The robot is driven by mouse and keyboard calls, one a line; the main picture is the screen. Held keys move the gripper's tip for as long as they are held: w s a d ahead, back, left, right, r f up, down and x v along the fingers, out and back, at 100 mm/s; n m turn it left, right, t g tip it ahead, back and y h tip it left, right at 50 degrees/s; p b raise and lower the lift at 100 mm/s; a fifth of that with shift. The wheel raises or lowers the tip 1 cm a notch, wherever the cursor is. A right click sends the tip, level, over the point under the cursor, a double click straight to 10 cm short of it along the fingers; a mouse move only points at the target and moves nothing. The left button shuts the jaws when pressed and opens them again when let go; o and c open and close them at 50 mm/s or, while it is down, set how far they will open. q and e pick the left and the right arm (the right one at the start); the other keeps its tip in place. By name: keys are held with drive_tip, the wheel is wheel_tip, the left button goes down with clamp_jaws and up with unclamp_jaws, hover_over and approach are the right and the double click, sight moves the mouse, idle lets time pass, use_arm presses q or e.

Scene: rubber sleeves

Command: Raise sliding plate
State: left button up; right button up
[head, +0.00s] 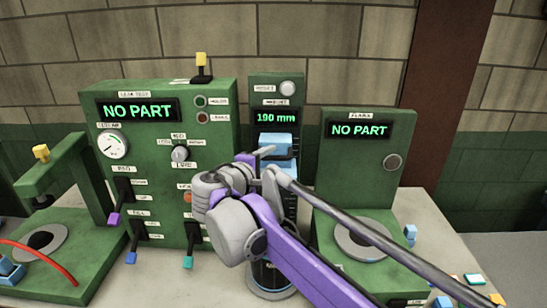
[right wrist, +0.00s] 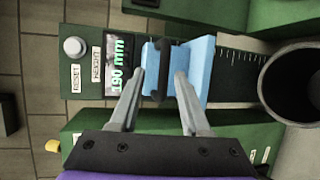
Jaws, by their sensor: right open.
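The sliding plate (head: 276,141) is a light blue block on the green middle stand, just below its lit "190 mm" display (head: 276,117). In the right wrist view the plate (right wrist: 199,66) carries a black handle bar (right wrist: 162,70). My right gripper (head: 263,155) is in front of the plate and hides its lower part in the head view. In the right wrist view its two fingers (right wrist: 158,75) are apart, with the handle between their tips. Whether a finger touches the handle I cannot tell. My left gripper is not in view.
A green station (head: 365,160) reading "NO PART" is at the right. A wall is behind.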

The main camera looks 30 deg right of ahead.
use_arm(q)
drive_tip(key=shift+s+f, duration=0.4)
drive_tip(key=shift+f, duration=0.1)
use_arm(e)
drive_tip(key=v, duration=0.7)
drive_tip(key=shift+s+a, duration=0.15)
drive_tip(key=shift+s, duration=0.1)
drive_tip(key=s+f+m+g+y, duration=0.25)
drive_tip(key=s+f, duration=0.25)
drive_tip(key=f, duration=0.5)
drive_tip(key=s+f+m+g+y, duration=0.1)
drive_tip(key=s+f+y, duration=0.35)
drive_tip(key=f, duration=0.45)
drive_tip(key=s+a+f+m+y, duration=0.4)
drive_tip(key=s+a+f+y, duration=0.2)
drive_tip(key=s+f, duration=0.3)
wheel_tip(320, 180, down, 5)
drive_tip(key=shift+s+a+r+t, duration=0.1)
drive_tip(key=shift+s+a+t, duration=0.1)
drive_tip(key=shift+s+t, duration=0.15)
